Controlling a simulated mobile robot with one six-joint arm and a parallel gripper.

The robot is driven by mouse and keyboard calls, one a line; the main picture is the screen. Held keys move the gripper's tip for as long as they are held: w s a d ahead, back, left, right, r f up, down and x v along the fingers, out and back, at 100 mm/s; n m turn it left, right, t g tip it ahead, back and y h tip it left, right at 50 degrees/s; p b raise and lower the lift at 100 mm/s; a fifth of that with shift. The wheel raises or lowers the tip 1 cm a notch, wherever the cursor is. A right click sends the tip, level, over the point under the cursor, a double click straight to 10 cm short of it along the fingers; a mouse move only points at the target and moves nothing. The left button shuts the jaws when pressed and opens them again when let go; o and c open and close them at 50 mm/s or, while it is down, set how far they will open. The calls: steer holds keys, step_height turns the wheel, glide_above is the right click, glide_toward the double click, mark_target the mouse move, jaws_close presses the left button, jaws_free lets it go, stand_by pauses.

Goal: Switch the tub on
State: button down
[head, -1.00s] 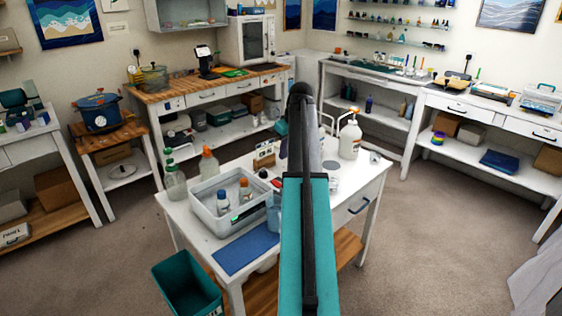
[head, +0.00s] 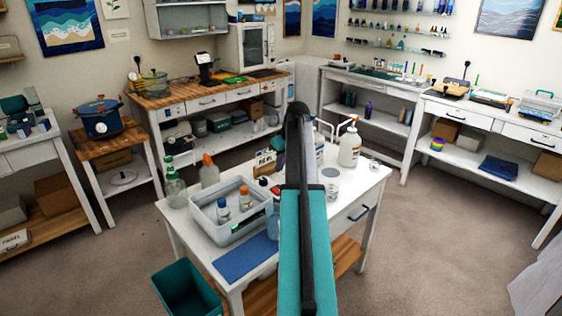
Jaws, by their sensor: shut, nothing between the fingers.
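The tub (head: 211,231) is a pale grey open box on the white table in the middle of the head view, left of my arm. Two bottles stand inside it, one with a blue cap (head: 223,207) and one with an orange cap (head: 245,199). A small green light (head: 236,227) shows on its front wall. I cannot make out a separate switch or button. My teal and black arm reaches up the middle of the picture, right of the tub. My gripper is hidden behind the arm.
A blue mat (head: 245,258) lies in front of the tub. A green-capped bottle (head: 174,185) and an orange-capped bottle (head: 209,172) stand behind it. A white pump bottle (head: 349,147) stands at the table's back right. A teal bin (head: 186,287) is on the floor at front left.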

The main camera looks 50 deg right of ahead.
steer(key=p, duration=0.2)
glide_above(274, 189)
steer(key=s, duration=0.1)
step_height(274, 189, down, 8)
steer(key=shift+s+a+f, duration=0.1)
steer(key=shift+s+f, duration=0.05)
steer(key=shift+f, duration=0.9)
